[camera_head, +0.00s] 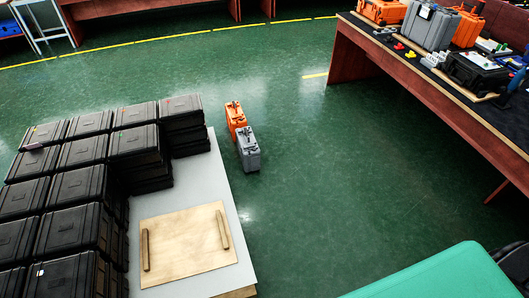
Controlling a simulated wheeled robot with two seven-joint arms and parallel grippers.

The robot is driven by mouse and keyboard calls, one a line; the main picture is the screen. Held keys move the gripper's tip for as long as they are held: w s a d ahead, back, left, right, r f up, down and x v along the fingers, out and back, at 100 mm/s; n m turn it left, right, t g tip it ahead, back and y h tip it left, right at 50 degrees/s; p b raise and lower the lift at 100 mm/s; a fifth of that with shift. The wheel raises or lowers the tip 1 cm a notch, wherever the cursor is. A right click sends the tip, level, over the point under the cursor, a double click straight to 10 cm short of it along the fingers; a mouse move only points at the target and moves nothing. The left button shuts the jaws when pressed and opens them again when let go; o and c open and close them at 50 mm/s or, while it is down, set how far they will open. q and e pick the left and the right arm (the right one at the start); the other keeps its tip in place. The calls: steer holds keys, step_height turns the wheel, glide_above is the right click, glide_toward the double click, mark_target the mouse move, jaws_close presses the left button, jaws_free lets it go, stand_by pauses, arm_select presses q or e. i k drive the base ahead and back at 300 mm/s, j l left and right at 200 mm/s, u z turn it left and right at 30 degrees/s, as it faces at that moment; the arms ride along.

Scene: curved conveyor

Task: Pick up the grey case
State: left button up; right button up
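A grey case (248,152) stands upright on the green floor, just right of the grey-topped platform. An orange case (236,118) stands close behind it. Another grey case (429,27) stands upright on the dark-topped table at the upper right, among orange cases. Neither of my grippers is in view, so their state and their distance from the cases are hidden.
Stacked black cases (76,190) fill the left of the platform (213,184). A wooden board (186,246) with two handles lies on its front part. The table (424,73) holds tools and an open black case (474,72). A green surface (445,277) fills the lower right. The middle floor is clear.

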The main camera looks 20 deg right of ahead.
mark_target(249, 150)
steer(key=i+l, duration=0.15)
steer(key=l, duration=0.25)
steer(key=i+l, duration=0.1)
steer(key=l, duration=0.3)
steer(key=i+l, duration=0.15)
steer(key=l, duration=0.25)
steer(key=i+l, duration=0.15)
steer(key=l, duration=0.3)
steer(key=i+l, duration=0.15)
steer(key=l, duration=0.25)
steer(key=i+l, duration=0.1)
steer(key=l, duration=0.3)
